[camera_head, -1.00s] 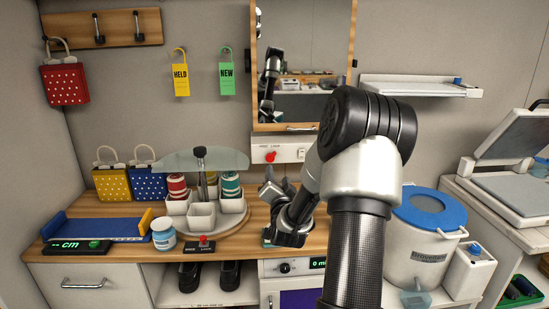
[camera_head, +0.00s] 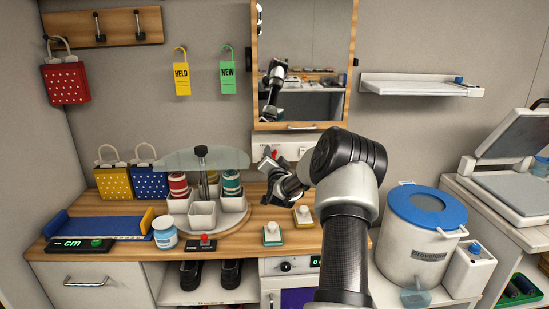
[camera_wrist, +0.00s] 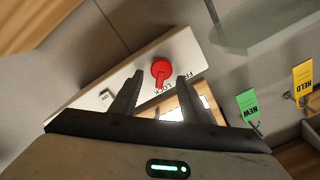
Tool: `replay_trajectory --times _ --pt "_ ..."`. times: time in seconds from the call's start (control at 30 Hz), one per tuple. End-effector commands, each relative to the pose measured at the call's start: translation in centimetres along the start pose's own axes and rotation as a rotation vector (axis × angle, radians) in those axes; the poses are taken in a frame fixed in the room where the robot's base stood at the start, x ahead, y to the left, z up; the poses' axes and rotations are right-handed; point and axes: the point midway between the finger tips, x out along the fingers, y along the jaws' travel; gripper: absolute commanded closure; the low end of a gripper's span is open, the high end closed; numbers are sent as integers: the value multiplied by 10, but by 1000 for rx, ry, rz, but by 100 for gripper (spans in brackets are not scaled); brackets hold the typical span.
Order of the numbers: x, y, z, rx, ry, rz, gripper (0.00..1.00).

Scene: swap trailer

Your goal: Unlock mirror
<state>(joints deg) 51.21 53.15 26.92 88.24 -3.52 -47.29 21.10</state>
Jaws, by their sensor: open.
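The mirror (camera_head: 305,55) hangs on the back wall in a wooden frame, with a bar handle (camera_head: 301,127) at its lower edge. In the wrist view the panel (camera_wrist: 120,85) carries a red rotary knob (camera_wrist: 161,69) with lettering that includes "LOCK". My gripper (camera_head: 268,160) is raised in front of the panel. In the wrist view my gripper (camera_wrist: 155,90) is open and empty, its fingers pointing at the panel with the knob just beyond and between the tips; contact is not visible.
A glass-topped carousel (camera_head: 203,160) with spools and white cups stands left of my arm. Two small stamp-like blocks, green (camera_head: 273,234) and yellow (camera_head: 303,216), stand on the counter below. HELD (camera_head: 182,75) and NEW (camera_head: 227,75) tags hang left of the mirror.

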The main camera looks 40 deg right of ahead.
Motion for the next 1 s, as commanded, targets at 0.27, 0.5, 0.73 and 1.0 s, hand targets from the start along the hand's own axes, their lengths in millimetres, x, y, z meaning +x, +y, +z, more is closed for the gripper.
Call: replay_trajectory --times 0.27,0.5,0.73,1.0 --pt "0 0 0 0 -1 0 75" --pt "0 0 1 -1 -1 0 97" --pt "0 1 2 -46 0 0 97" --pt "0 -2 6 -220 0 -3 97"
